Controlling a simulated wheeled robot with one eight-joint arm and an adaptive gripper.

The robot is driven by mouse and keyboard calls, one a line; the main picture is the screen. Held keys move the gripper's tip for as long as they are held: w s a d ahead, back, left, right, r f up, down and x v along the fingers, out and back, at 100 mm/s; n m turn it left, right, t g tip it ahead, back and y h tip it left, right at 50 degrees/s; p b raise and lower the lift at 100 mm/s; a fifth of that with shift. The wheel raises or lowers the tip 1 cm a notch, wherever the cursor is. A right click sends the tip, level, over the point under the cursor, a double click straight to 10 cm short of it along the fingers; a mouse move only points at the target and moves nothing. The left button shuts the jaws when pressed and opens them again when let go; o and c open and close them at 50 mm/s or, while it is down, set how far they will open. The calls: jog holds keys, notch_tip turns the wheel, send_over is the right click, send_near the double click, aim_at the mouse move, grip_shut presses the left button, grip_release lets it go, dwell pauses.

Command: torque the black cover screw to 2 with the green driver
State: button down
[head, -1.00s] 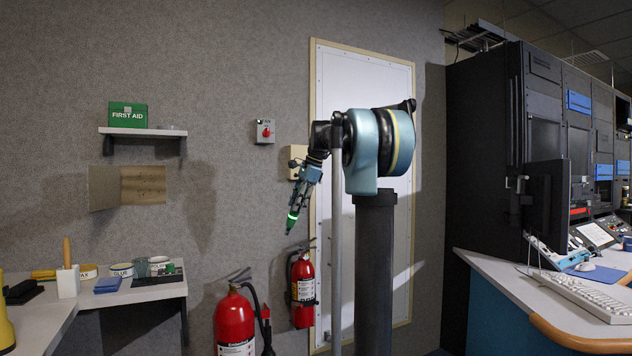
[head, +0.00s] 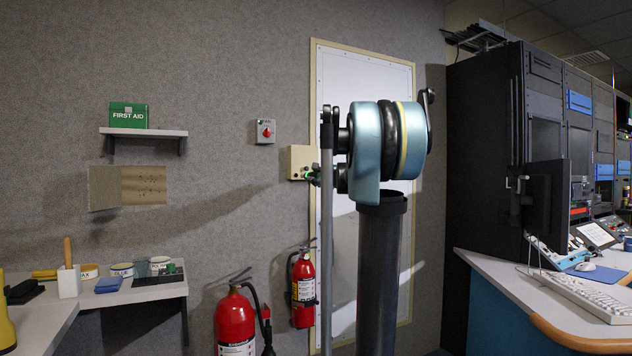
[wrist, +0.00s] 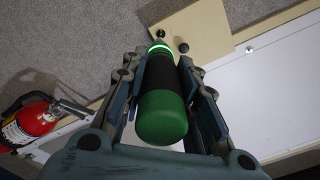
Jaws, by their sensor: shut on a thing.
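My gripper (wrist: 160,66) is shut on the green driver (wrist: 163,117), which has a black band and a lit green ring near its tip. The driver points away from the wrist camera toward a cream box (wrist: 205,28) on the wall. A small black screw-like spot (wrist: 161,33) shows at the driver's tip; I cannot tell whether they touch. A second dark round piece (wrist: 183,47) lies just right of the tip. In the head view, the cream box (head: 299,160) has the driver's green tip (head: 309,172) beside its lower right; my arm hides most of the gripper.
A white door panel (head: 375,90) stands beside the box. A red-button box (head: 265,131) is on the wall at the left. The console desk (head: 500,295) is at right.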

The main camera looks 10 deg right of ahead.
jog(key=shift+w, duration=0.25)
jog(key=shift+x, duration=3.85)
dwell(1.9)
jog(key=shift+s+d, duration=0.15)
dwell(0.3)
